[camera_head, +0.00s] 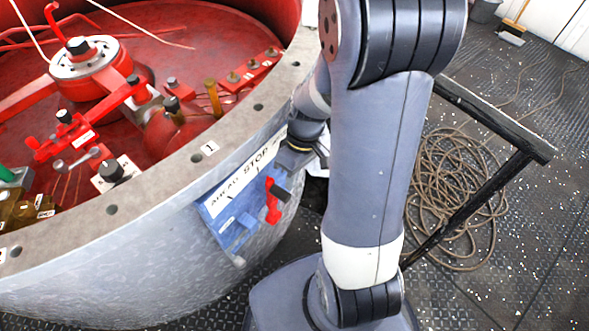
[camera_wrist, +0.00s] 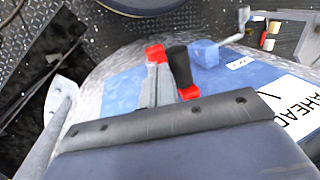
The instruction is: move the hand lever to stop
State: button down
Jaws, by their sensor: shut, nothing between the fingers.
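The hand lever (camera_head: 272,203) is red with a black grip (camera_head: 281,193). It stands out from a blue panel (camera_head: 222,205) on the side of the round grey housing. A white label reading AHEAD and STOP (camera_head: 243,172) runs along the panel's top; the lever is nearer its STOP end. In the wrist view the lever's black grip (camera_wrist: 180,66) and red parts show just beyond my gripper (camera_wrist: 158,84). My gripper's grey fingers are together and empty, close beside the lever; I cannot tell whether they touch it. In the head view my arm partly hides the gripper.
The housing's grey rim (camera_head: 165,188) curves above the panel, with red fittings inside. A dark metal frame (camera_head: 490,110) and a coiled rope (camera_head: 455,185) lie right of my arm. A broom (camera_head: 512,32) is at the far right. Open deck shows at the right.

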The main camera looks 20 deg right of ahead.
dwell(0.3)
jog(key=shift+s+a+f, duration=0.1)
jog(key=shift+s+a, duration=0.3)
jog(key=shift+a, duration=0.15)
